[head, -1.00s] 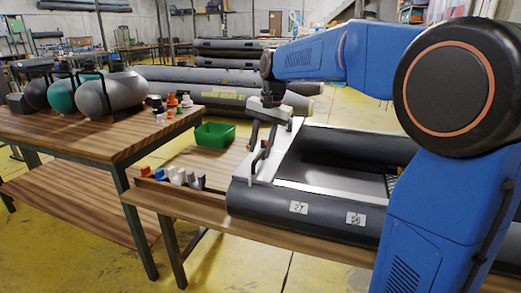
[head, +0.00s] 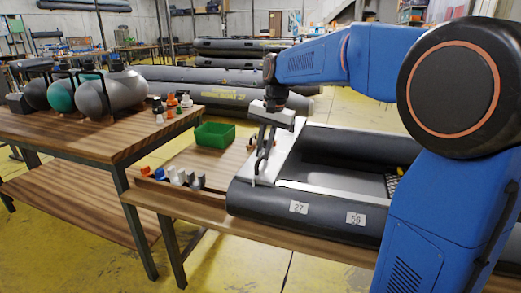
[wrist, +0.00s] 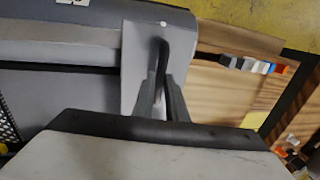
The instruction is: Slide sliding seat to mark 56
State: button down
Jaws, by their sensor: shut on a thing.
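The sliding seat (head: 288,152) is a pale grey board lying across the two dark tubes of the inflatable boat (head: 330,228), at the boat's left end. Its near end lies left of the mark 27 label (head: 298,207). The mark 56 label (head: 356,218) is further right on the near tube. My gripper (head: 261,158) is over the seat, shut on its dark handle (wrist: 161,58). In the wrist view my gripper (wrist: 160,95) has its fingers close together at the handle, and the seat (wrist: 135,65) shows around it. One label shows partly at the top edge there.
A green bin (head: 214,135) and several small coloured fittings (head: 178,177) sit on the bench left of the boat. A second table (head: 95,130) with cylinders (head: 108,95) stands further left. The near tube right of the seat looks clear up to my arm.

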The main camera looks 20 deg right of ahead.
jog(key=s+d, duration=0.9)
jog(key=d, duration=0.3)
jog(key=s+d, duration=0.9)
jog(key=d, duration=0.4)
jog(key=shift+s, duration=0.1)
jog(key=c, duration=1.8)
grip_release()
jog(key=shift+o, duration=0.2)
jog(key=shift+r, duration=0.1)
notch_tip(320, 180, up, 17)
jog(key=s+d, duration=0.2)
jog(key=shift+d, duration=0.4)
